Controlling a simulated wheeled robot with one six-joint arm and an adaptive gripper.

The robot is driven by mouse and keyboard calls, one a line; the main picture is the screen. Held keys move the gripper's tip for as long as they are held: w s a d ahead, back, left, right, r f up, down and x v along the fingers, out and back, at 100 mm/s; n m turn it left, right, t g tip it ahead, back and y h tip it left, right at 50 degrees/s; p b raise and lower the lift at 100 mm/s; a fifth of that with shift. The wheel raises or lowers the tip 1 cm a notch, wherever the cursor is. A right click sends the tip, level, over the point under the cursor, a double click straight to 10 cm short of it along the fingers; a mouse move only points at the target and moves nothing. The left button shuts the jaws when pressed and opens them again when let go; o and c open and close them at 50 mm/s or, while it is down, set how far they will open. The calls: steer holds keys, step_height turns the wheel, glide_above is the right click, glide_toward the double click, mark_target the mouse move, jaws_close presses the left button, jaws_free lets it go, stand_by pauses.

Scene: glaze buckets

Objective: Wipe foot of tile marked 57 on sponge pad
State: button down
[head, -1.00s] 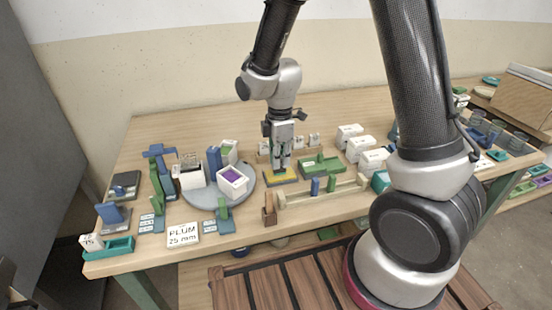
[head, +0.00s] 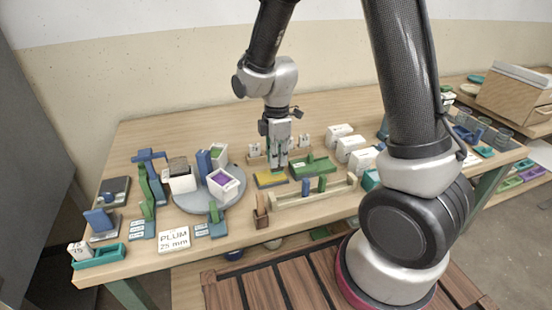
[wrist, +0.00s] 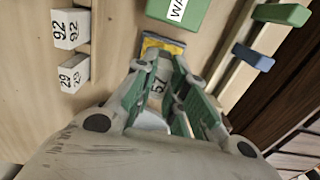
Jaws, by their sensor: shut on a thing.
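My gripper (wrist: 168,98) is shut on a pale tile marked 57 (wrist: 157,86), held between its green finger pads in the wrist view. The yellow sponge pad (wrist: 163,43) lies just beyond the tile, in a dark holder. In the head view my gripper (head: 278,166) is over the right, back part of the sponge pad (head: 268,180). The tile's foot is close to the pad. I cannot tell whether it touches. The tile is mostly hidden by the fingers in the head view.
White tiles marked 92 (wrist: 70,28) and 29 (wrist: 74,74) stand left in the wrist view. A green block (head: 313,166) is right of the pad. A wooden rack (head: 318,193) with blue and green pieces is in front. A grey turntable (head: 205,198) with buckets is left.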

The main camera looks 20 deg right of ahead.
steer(key=shift+r, duration=2.6)
